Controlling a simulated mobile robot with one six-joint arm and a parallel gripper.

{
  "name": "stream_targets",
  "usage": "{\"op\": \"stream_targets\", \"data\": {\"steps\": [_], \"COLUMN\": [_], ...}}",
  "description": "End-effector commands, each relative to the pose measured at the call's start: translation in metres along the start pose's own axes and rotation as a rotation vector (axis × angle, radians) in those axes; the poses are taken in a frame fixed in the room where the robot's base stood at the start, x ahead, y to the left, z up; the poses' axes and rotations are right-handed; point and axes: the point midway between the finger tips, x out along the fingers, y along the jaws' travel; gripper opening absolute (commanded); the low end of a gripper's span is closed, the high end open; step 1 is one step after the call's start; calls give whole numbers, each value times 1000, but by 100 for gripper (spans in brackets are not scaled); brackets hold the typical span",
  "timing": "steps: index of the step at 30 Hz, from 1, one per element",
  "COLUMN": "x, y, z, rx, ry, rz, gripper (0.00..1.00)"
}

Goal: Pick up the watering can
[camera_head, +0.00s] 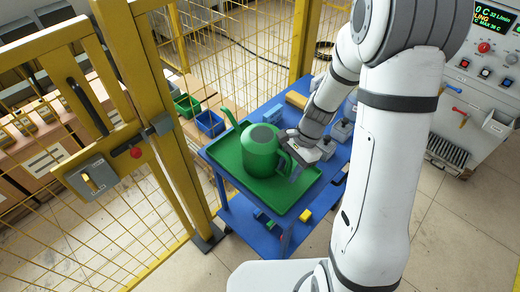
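A green watering can (259,153) stands upright in a green tray (285,197) on top of a blue cart (225,143). Its spout points to the upper left and its handle is on the right side. My gripper (296,164) comes in from the right and is at the handle. The fingertips overlap the handle in this view. They are small and pale, so I cannot tell whether they are open or shut, or touching the handle.
Grey parts (341,131) and a tan block (296,99) lie on the cart's back and right. Yellow mesh fencing (178,130) stands left and behind. A control cabinet (480,100) stands right. Small green (187,106) and blue bins (210,124) are behind the cart.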

Motion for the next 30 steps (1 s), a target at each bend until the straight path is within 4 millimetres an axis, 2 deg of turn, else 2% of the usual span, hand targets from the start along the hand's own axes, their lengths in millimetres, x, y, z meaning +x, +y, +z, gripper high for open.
{"op": "stream_targets", "data": {"steps": [2,14,30], "x": [0,0,0], "y": [0,0,-1], "z": [0,0,1], "rx": [0,-1,-2], "ry": [0,0,0], "rz": [0,0,0], "gripper": [32,0,0]}}
